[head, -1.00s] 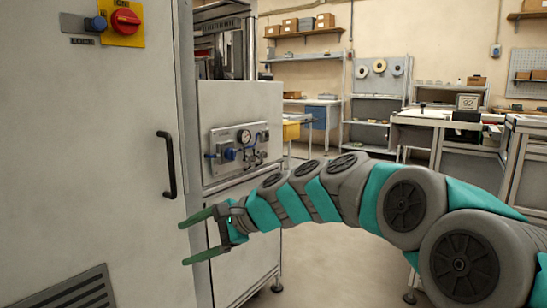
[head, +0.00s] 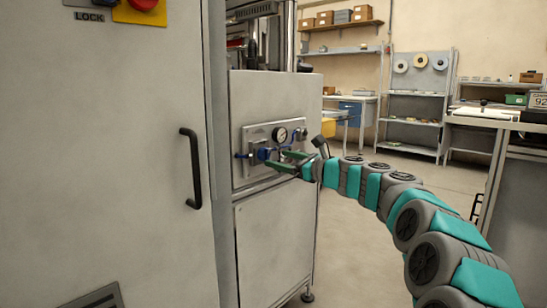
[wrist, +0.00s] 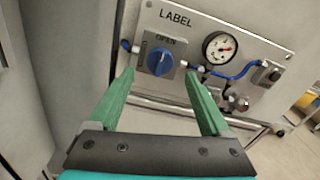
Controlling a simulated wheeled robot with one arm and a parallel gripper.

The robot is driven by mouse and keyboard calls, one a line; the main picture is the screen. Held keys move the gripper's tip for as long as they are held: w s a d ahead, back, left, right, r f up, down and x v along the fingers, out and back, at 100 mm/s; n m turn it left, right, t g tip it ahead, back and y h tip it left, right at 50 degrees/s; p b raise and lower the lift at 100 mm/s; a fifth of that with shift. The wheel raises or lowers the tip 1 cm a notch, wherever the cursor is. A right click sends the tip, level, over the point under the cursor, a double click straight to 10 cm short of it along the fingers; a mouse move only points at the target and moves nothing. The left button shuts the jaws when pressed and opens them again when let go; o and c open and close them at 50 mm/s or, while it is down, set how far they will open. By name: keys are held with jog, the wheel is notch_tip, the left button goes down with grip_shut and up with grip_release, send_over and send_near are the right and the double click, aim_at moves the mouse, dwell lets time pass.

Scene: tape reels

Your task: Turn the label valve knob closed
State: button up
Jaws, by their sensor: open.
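The label valve knob (wrist: 159,61) is a round blue knob on a grey plate under the word LABEL. In the wrist view the word OPEN shows above it. In the head view the knob (head: 264,154) is at the left of the panel, partly close behind the fingers. My gripper (wrist: 158,80) has its two green fingers spread, one on each side below the knob in the picture, with nothing between them. In the head view my gripper (head: 278,158) reaches the panel from the right. I cannot tell whether the fingertips touch the plate.
A pressure gauge (wrist: 220,47), blue tubing (wrist: 235,74) and a small metal regulator knob (wrist: 238,102) sit right of the knob. A grey cabinet door with a black handle (head: 192,168) stands at the left. Open floor (head: 355,240) lies right of the machine.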

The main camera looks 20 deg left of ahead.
aim_at(269, 156)
jog(key=shift+x, duration=2.15)
grip_shut()
